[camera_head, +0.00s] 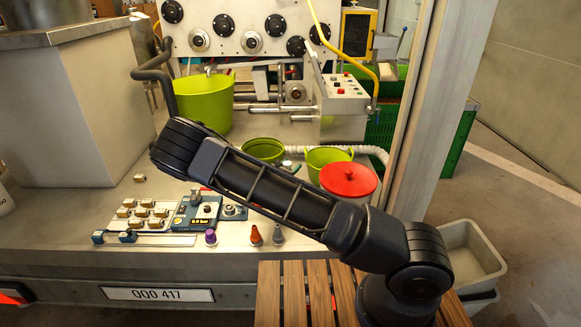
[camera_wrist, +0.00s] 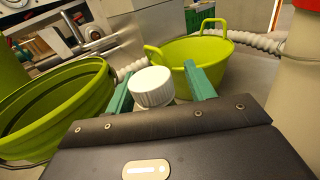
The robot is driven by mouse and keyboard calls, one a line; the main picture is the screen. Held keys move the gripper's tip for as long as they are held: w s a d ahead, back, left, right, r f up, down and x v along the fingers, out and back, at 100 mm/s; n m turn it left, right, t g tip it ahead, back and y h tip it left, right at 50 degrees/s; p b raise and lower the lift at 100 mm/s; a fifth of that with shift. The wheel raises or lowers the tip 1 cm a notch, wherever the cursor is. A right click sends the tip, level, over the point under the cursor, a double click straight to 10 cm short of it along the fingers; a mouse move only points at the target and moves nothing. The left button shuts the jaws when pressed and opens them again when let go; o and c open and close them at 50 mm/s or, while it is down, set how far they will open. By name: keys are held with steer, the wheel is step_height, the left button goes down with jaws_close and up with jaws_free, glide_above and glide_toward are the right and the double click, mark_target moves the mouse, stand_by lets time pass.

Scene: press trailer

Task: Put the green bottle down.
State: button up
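The green bottle shows only as its ribbed white cap (camera_wrist: 152,86) in the wrist view. Its body is hidden below the cap and behind my gripper's dark housing. My gripper (camera_wrist: 160,86) has its two teal fingers on either side of the bottle, close around it. The place where the fingers meet the bottle is hidden. In the head view my arm reaches across the work surface from lower right to upper left. My gripper is hidden behind it there. A small white cap-like spot (camera_head: 287,164) shows just above the arm.
A lime tub (camera_wrist: 198,57) stands just beyond the cap, and a green bowl-like bucket (camera_wrist: 60,105) is close on the left. In the head view, a red-lidded container (camera_head: 349,180), a large lime bucket (camera_head: 204,103) and a control box (camera_head: 343,95) stand around the arm.

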steer(key=shift+s+a+r, duration=0.1)
steer(key=shift+r, duration=0.05)
steer(key=v, duration=1.1)
steer(key=shift+s+a, duration=0.15)
steer(key=shift+s, duration=0.2)
